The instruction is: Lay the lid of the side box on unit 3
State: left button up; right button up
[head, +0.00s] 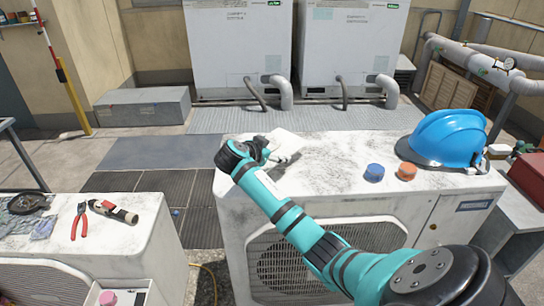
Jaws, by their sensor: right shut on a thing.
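My right gripper (276,156) is over the top of the middle condenser unit (330,185), near its left end. It is shut on a flat white plate (289,143), which looks like the lid. The plate is pale against the white top, and I cannot tell whether it touches it. At the lower left, the left condenser unit (75,250) has a small white box (143,288) on its side that looks open, with a pink round thing (108,297) in it. The frame's bottom edge cuts this box off. I cannot read which unit is number 3. My left gripper is not in view.
On the middle unit stand a blue cap (374,172), an orange cap (406,171) and a blue hard hat (446,138). Red pliers (79,220) and a torch-like tool (113,211) lie on the left unit. A gap with dark mats (150,190) separates these units.

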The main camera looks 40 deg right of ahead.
notch_tip(320, 180, down, 3)
jog(key=shift+f+p, duration=0.1)
jog(key=shift+p, duration=0.55)
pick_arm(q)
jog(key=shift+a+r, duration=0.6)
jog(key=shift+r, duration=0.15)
pick_arm(e)
jog(key=shift+a+f+b, duration=0.15)
jog(key=shift+f+b, duration=0.5)
jog(key=shift+b, duration=0.1)
jog(key=o, duration=1.1)
jog(key=shift+s+f, duration=0.1)
jog(key=shift+c, duration=0.2)
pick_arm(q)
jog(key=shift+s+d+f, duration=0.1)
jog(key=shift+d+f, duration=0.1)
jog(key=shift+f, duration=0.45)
pick_arm(e)
jog(key=shift+o, duration=0.8)
jog(key=shift+f, duration=0.1)
jog(key=shift+s, duration=0.1)
